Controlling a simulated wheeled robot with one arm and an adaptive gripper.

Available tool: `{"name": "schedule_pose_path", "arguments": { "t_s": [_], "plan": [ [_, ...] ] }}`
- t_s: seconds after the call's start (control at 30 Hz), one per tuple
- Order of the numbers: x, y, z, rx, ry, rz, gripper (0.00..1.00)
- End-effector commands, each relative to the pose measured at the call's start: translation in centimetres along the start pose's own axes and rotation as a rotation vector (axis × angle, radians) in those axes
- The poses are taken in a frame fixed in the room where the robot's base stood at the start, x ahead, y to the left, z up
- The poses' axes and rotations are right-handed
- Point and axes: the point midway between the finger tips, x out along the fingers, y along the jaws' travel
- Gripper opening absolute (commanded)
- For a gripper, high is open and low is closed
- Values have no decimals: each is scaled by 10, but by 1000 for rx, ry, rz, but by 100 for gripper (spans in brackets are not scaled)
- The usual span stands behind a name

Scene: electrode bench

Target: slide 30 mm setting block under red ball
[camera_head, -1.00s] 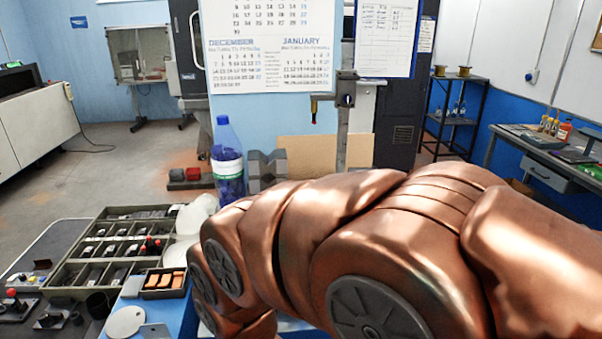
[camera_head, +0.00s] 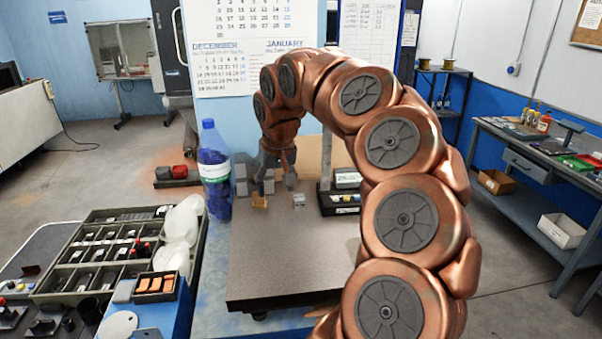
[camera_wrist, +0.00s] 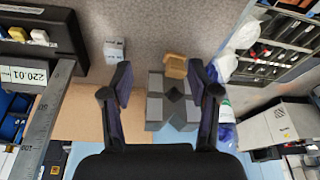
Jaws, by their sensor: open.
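My gripper (camera_head: 275,182) is open and points down above the back of the grey plate (camera_head: 270,265); it also shows in the wrist view (camera_wrist: 161,80). A small pale grey block (camera_head: 299,201) with marks too small to read lies on the plate, right of the fingers; in the wrist view it lies beyond the left finger (camera_wrist: 114,50). A tan block (camera_head: 259,202) stands near the left finger, and in the wrist view (camera_wrist: 175,66) appears beyond the fingertips. I cannot tell which is the 30 mm block. The red ball is not visible now.
A grey V-shaped block (camera_wrist: 172,108) shows between the fingers in the wrist view. A steel post (camera_head: 326,160) on a dark base stands right of my gripper. A blue bottle (camera_head: 215,172) stands left of the plate. The plate's front is clear.

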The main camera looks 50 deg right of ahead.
Motion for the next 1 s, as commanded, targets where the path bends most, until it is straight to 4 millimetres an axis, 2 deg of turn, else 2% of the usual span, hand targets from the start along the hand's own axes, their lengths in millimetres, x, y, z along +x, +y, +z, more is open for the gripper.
{"name": "schedule_pose_path", "arguments": {
  "t_s": [0.03,0.1,0.2,0.3,0.73,1.0],
  "plan": [
    [2,20,-9,51,6,11,60],
    [7,41,-16,103,8,25,60],
    [12,62,-20,151,8,41,60],
    [14,71,-22,173,9,49,60],
    [18,72,-21,173,6,49,60],
    [49,73,-22,172,4,48,60]
  ]
}}
